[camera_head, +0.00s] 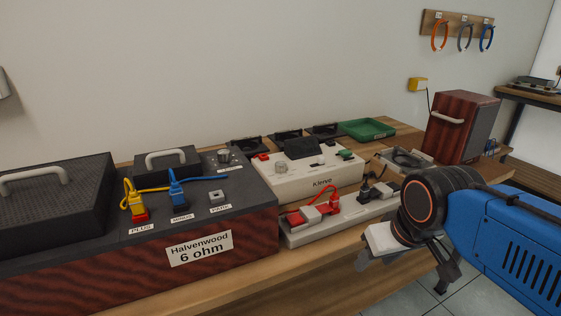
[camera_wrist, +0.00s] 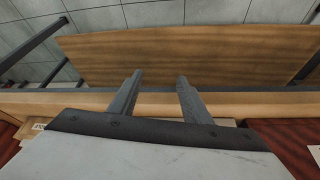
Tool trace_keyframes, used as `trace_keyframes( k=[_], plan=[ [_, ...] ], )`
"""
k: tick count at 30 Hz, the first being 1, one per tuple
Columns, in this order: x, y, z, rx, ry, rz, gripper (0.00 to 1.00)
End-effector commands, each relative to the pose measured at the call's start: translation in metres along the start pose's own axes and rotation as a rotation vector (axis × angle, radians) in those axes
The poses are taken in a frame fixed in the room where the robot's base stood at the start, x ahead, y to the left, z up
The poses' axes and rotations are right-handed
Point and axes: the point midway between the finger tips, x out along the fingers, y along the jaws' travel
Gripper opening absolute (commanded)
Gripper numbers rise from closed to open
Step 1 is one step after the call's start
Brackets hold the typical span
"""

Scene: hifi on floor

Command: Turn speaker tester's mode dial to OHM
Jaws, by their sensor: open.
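The white box labelled Kleive (camera_head: 322,183), which looks like the speaker tester, stands on the wooden bench in the head view. A pale round dial (camera_head: 281,168) sits on the left of its top; its markings are too small to read. My gripper (camera_head: 402,268) is at the right, in front of the bench's front edge and apart from the tester. It points downward, open and empty. In the wrist view, the two fingers of my gripper (camera_wrist: 158,78) are spread over the bench edge and a wooden shelf below. The tester's dial does not show in the wrist view.
A dark red Halvenwood 6 ohm speaker (camera_head: 200,248) lies left of the tester, with yellow and blue plugs and a dark knob (camera_head: 224,157). A red-plugged strip (camera_head: 330,222) lies before the tester. A green tray (camera_head: 367,129) and upright speaker (camera_head: 461,128) stand behind.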

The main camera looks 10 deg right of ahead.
Motion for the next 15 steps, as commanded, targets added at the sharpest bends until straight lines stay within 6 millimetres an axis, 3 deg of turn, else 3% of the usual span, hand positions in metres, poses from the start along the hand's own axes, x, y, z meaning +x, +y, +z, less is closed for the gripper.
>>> trace_keyframes(
  k=[15],
  plan=[
    [-0.087,-0.034,-0.170,-0.353,-0.147,-0.057,0.43]
  ],
)
